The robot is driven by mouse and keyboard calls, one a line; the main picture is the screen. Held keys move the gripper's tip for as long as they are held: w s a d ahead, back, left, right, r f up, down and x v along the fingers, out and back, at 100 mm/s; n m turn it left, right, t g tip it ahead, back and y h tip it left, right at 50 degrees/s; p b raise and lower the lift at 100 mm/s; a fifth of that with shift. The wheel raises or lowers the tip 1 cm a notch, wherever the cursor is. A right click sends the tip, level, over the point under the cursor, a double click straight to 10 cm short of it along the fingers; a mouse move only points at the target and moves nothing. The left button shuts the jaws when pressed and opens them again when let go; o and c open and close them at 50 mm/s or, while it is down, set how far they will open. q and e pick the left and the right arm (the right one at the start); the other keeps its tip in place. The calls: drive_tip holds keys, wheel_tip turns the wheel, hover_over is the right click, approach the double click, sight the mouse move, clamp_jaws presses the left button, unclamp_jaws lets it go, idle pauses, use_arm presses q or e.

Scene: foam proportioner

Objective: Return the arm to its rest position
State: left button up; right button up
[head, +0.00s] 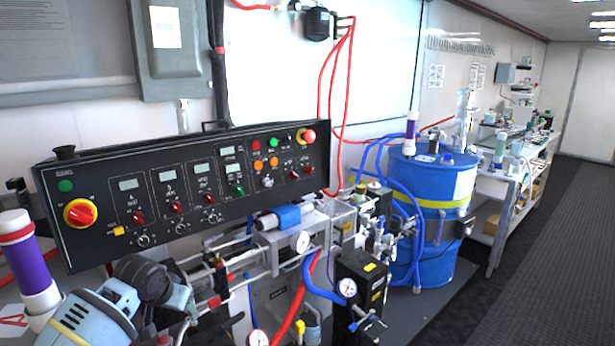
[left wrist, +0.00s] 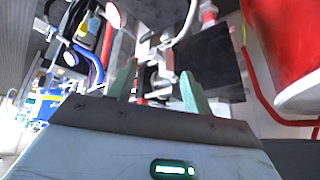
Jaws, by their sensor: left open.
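My left arm (head: 95,318) comes in at the bottom left of the head view, low in front of the black control panel (head: 190,190). In the left wrist view my left gripper (left wrist: 158,72) has its two green fingers apart, with nothing visibly held between them. Dark and metal machine parts show beyond the fingers; I cannot tell how far off they are. My right gripper is in neither view.
The foam machine with gauges (head: 300,241) and red and blue hoses stands below and right of the panel. A purple-and-white cylinder (head: 28,262) stands at far left. The right-hand floor (head: 540,250) is clear.

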use_arm(q)
drive_tip(key=s+d+f+h, duration=0.1)
drive_tip(key=s+d+f, duration=0.3)
drive_tip(key=s+f, duration=0.25)
drive_tip(key=s+d+f+m+t+h, duration=0.1)
drive_tip(key=s+d+f, duration=0.2)
drive_tip(key=s+f, duration=0.3)
drive_tip(key=s+d+f+h, duration=0.1)
drive_tip(key=s+d+f, duration=0.3)
drive_tip(key=f, duration=0.3)
drive_tip(key=s+f+t, duration=0.1)
drive_tip(key=s, duration=1.1)
drive_tip(key=s+f+t+y, duration=0.1)
drive_tip(key=s+f, duration=0.1)
drive_tip(key=s, duration=0.9)
drive_tip(key=shift+s+a+f+n, duration=0.3)
drive_tip(key=shift+s+a+n, duration=0.05)
drive_tip(key=shift+s+n, duration=0.05)
drive_tip(key=c, duration=0.3)
drive_tip(key=shift+s+a, duration=0.1)
drive_tip(key=shift+a, duration=0.05)
